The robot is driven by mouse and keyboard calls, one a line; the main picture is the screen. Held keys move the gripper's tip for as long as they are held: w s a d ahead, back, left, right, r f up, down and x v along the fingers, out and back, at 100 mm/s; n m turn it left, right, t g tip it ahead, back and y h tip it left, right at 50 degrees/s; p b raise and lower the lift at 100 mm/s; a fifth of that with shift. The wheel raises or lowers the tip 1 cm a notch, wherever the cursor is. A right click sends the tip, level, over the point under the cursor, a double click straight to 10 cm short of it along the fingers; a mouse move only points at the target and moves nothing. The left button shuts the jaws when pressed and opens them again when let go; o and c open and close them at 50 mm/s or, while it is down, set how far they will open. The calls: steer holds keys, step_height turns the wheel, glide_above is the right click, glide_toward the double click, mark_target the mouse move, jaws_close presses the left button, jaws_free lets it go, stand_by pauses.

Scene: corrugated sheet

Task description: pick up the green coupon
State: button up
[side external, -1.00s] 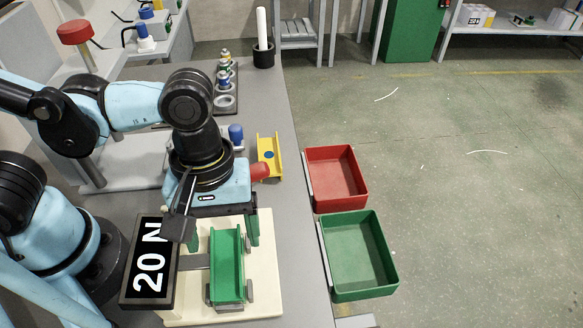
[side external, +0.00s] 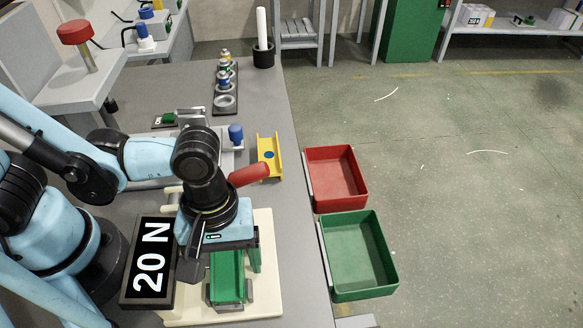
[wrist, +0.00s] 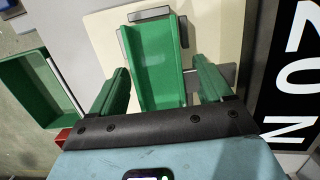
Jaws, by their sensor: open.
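The green coupon (side external: 226,277) is a channel-shaped piece with raised sides. It lies on the cream base plate (side external: 268,300), among grey metal blocks; my wrist hides its far end in the side view. In the wrist view the coupon (wrist: 156,62) runs up the middle of the picture. My gripper (side external: 226,266) has green fingers and is open, pointing down over the coupon. In the wrist view my gripper (wrist: 161,66) has one finger on each side of the coupon, with a visible gap at each side. I cannot tell the fingertips' exact height.
A black "20 N" display (side external: 150,262) stands close left of the plate. A red handle (side external: 249,174) sticks out behind my wrist. A yellow channel piece (side external: 268,157) lies farther back. A red bin (side external: 336,178) and a green bin (side external: 360,255) are at right.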

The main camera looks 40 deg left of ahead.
mark_target(229, 264)
steer(key=shift+c, duration=0.4)
steer(key=c, duration=1)
steer(key=shift+o, duration=0.2)
steer(key=shift+r, duration=0.15)
step_height(229, 264, up, 10)
